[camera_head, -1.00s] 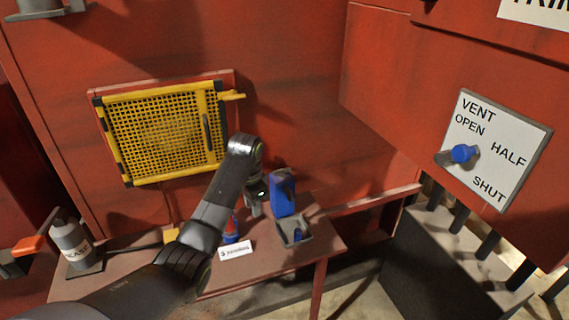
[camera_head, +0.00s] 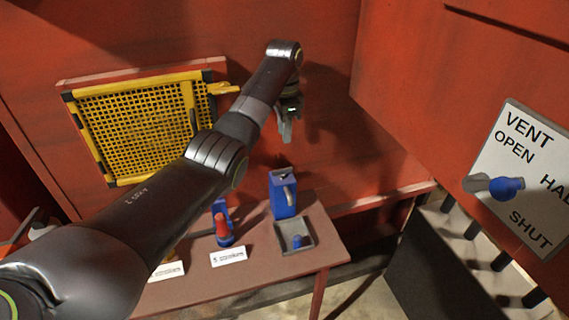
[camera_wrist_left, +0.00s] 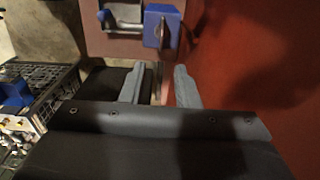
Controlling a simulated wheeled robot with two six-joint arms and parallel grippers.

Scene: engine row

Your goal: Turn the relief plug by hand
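No part is plainly labelled as the relief plug, so I cannot tell which one it is. A blue block (camera_head: 281,199) with a grey lever stands on the red-brown shelf; it also shows in the left wrist view (camera_wrist_left: 153,30). A grey square tray (camera_head: 306,230) with a small blue knob (camera_head: 297,242) sits in front of it. A red and blue fitting (camera_head: 222,230) stands to the left. My left gripper (camera_head: 287,139) hangs above the blue block, apart from it. Its fingers are spread and empty in the wrist view (camera_wrist_left: 157,88). My right gripper is out of view.
A yellow mesh panel (camera_head: 135,135) is on the red wall behind my left arm. A vent plate (camera_head: 510,165) with a blue-tipped lever (camera_head: 505,188) is at right. White labels (camera_head: 228,257) stand along the shelf's front. Air around my left gripper looks clear.

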